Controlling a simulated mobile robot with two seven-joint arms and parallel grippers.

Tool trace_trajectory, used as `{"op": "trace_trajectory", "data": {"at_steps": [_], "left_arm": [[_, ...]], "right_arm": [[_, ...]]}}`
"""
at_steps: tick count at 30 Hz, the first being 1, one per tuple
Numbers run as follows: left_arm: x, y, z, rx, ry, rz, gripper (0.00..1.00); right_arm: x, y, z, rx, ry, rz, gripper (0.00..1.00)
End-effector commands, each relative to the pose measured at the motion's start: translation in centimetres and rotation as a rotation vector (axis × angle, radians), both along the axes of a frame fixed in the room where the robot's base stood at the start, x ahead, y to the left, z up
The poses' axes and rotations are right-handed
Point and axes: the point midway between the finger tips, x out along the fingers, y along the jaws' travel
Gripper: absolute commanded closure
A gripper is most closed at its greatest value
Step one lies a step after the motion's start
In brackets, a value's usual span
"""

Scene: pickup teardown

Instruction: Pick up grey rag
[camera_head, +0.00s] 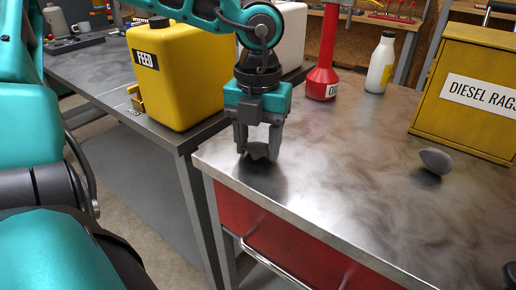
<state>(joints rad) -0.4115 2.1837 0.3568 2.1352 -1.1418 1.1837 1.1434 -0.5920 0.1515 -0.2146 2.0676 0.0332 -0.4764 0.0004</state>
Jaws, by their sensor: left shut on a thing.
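My left gripper (258,156) points down at the near left corner of the metal-topped workbench (330,190). Its fingers are shut on a small dark grey piece, which looks like the grey rag (258,151), at or just above the bench top. The fingers hide much of it. A separate smooth grey lump (435,161) lies on the bench to the right, in front of the yellow box. My right gripper does not show clearly.
A yellow "DIESEL RAGS" box (465,120) stands at the right. A red funnel-shaped can (322,85) and a white bottle (381,64) stand behind the gripper. A yellow FEED jug (178,80) is on the grey table (95,75) at left. The bench's middle is clear.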

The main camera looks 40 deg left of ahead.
Motion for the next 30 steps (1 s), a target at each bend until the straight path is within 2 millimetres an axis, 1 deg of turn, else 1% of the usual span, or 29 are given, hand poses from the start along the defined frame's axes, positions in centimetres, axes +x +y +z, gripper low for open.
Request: {"op": "trace_trajectory", "data": {"at_steps": [5,8,11,14,20,30], "left_arm": [[0.0,0.0,0.1,0.000,-0.001,0.000,0.78],[0.1,0.0,0.6,0.001,-0.003,0.000,0.78],[0.1,0.0,1.5,0.001,-0.003,0.000,0.78],[0.1,0.0,3.1,0.002,-0.006,0.000,0.78],[0.1,0.0,7.5,0.002,-0.008,0.002,0.78],[0.1,0.0,15.9,0.002,-0.005,0.001,0.78]], "right_arm": [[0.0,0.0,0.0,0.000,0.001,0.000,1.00],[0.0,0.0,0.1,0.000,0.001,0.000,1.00],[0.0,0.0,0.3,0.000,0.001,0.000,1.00],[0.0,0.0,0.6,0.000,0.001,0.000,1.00],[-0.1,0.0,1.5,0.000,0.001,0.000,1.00],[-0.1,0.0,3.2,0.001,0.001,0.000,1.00]]}}
